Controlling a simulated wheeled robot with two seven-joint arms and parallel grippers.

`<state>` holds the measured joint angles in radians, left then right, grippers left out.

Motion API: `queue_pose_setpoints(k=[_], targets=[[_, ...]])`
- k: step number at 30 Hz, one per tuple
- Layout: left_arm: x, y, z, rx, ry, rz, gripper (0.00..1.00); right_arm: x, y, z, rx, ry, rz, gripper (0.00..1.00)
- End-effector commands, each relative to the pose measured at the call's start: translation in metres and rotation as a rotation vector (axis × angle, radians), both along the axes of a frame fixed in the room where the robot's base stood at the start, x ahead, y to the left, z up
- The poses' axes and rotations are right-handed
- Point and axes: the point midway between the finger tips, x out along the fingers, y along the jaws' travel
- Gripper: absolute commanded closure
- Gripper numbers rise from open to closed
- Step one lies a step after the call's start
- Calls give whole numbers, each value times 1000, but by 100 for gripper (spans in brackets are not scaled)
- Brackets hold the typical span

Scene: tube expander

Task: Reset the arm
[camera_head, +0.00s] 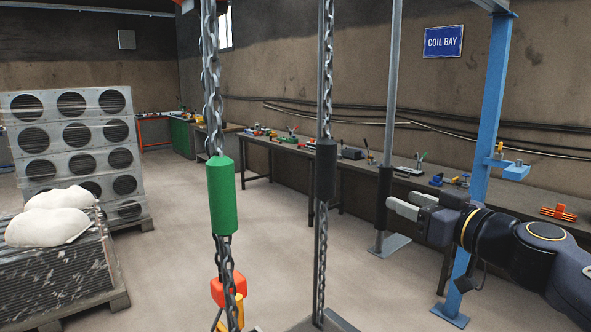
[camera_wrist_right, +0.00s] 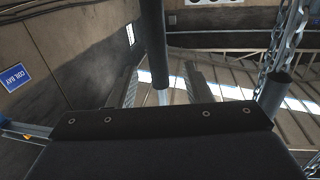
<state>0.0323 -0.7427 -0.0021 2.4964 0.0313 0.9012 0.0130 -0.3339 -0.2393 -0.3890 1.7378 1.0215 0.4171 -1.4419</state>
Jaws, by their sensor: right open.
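My right gripper (camera_head: 408,204) comes in from the right in the head view, raised in front of the workbench and pointing left. Its jaws are open and hold nothing. In the right wrist view its two fingers (camera_wrist_right: 160,85) stand apart, and a grey post with a dark sleeve (camera_wrist_right: 153,35) shows between and beyond them. I cannot tell how far the post is from the fingertips. My left gripper is in neither view.
A chain with a green sleeve (camera_head: 222,195) hangs in front, with a red and orange piece (camera_head: 228,291) below. A second chain has a dark sleeve (camera_head: 325,170). A blue post (camera_head: 484,130) stands behind my right arm. A long workbench (camera_head: 350,163) lines the wall; coil stacks (camera_head: 70,150) stand left.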

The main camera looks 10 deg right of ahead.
Motion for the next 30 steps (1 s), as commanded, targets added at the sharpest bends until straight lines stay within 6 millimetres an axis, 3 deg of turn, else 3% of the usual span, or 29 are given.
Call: queue_pose_setpoints(k=[5, 11, 15, 18, 22, 30], targets=[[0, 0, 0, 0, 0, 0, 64, -49, 31, -55, 83, 191, 101, 55], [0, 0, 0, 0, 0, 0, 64, -142, 77, -164, 163, 613, 141, 55], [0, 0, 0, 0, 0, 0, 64, -200, 88, -234, 174, 879, 45, 55], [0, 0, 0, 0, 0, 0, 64, -230, 87, -269, 174, 1007, -42, 55], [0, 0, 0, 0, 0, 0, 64, -250, 84, -293, 172, 1092, -122, 55], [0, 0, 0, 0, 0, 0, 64, -255, 83, -298, 173, 1112, -143, 55]])
